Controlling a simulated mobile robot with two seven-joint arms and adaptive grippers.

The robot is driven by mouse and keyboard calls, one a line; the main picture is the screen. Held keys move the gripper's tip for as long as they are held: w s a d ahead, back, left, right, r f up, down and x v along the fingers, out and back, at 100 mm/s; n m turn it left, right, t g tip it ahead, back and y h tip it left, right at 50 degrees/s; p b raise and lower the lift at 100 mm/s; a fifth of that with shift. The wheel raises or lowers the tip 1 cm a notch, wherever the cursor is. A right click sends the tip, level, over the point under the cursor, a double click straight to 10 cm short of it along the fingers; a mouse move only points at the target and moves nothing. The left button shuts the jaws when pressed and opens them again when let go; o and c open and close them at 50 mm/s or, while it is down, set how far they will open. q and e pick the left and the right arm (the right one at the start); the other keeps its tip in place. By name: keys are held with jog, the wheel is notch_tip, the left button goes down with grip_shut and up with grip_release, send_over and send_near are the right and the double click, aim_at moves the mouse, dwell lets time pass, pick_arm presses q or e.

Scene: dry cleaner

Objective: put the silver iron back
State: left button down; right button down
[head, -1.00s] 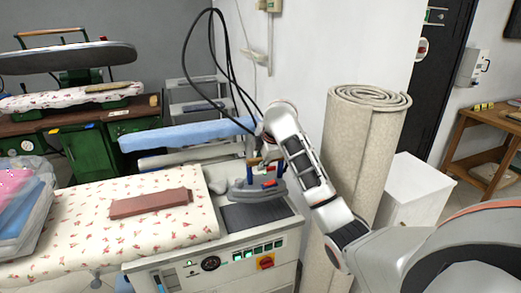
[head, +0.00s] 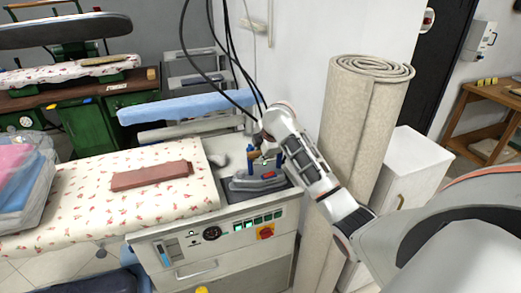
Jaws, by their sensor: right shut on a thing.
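The silver iron (head: 257,184) is at the right end of the ironing station, over the dark rest pad (head: 232,196). It has a grey body, blue posts and a brown handle. My right gripper (head: 266,153) reaches down from the right and is shut on the iron's handle. Its fingers are small and partly hidden by its own wrist. The iron looks level and very low over the pad; I cannot tell whether it touches. My left gripper is not in view.
A reddish-brown block (head: 150,177) lies on the floral ironing board (head: 110,208). A control panel (head: 225,238) is on the station's front. A rolled beige carpet (head: 352,140) stands close to my right arm. Black cables (head: 232,58) hang behind the iron. Plastic-wrapped clothes (head: 22,185) lie at left.

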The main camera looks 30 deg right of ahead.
jog(key=shift+w+r, duration=0.15)
jog(key=shift+r, duration=0.2)
jog(key=c, duration=1.9)
grip_release()
jog(key=shift+s+a+f, duration=0.1)
jog(key=shift+s+f, duration=0.15)
jog(key=shift+f, duration=0.05)
jog(key=v, duration=1.2)
